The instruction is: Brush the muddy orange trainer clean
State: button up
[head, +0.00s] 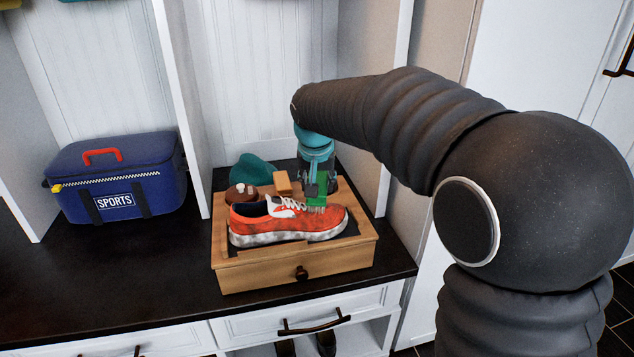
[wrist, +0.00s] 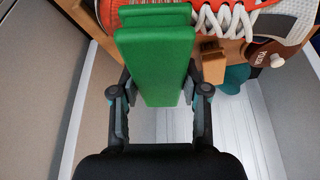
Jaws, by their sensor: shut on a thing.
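The orange trainer (head: 285,224) lies on its sole on top of a small wooden box (head: 248,273), toe to the right. Dark smudges show on its orange side and along the white sole. It also shows at the top of the wrist view (wrist: 292,27), with white laces. My gripper (head: 315,185) is shut on a green brush (head: 316,199), which fills the middle of the wrist view (wrist: 155,65). The brush's bristles are at the trainer's upper near the laces and toe; exact contact is hard to tell. The far side of the trainer is hidden.
Behind the trainer are a wooden block (head: 283,184), a brown tin (head: 240,194) and a teal cloth (head: 254,169). A blue sports bag (head: 115,185) stands left on the dark bench (head: 150,270). White cubby walls rise on both sides and behind the box.

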aim_at(321, 189)
jog(key=shift+s, duration=0.15)
jog(key=shift+s+d+b, duration=0.25)
jog(key=shift+s+b, duration=0.15)
jog(key=shift+s, duration=0.45)
jog(key=shift+s+d+b, duration=0.25)
jog(key=shift+s+b, duration=0.15)
jog(key=shift+s, duration=0.4)
jog(key=shift+w, duration=0.1)
jog(key=shift+w+a+p, duration=0.3)
jog(key=shift+w+p, duration=0.15)
jog(key=shift+w, duration=0.4)
jog(key=shift+w+a+p, duration=0.25)
jog(key=shift+w+p, duration=0.15)
jog(key=shift+w, duration=0.45)
jog(key=shift+s, duration=0.1)
jog(key=shift+s+d+b, duration=0.25)
jog(key=shift+s+b, duration=0.15)
jog(key=shift+s, duration=0.45)
jog(key=shift+s+d+b, duration=0.25)
jog(key=shift+s+b, duration=0.15)
jog(key=shift+s, duration=0.45)
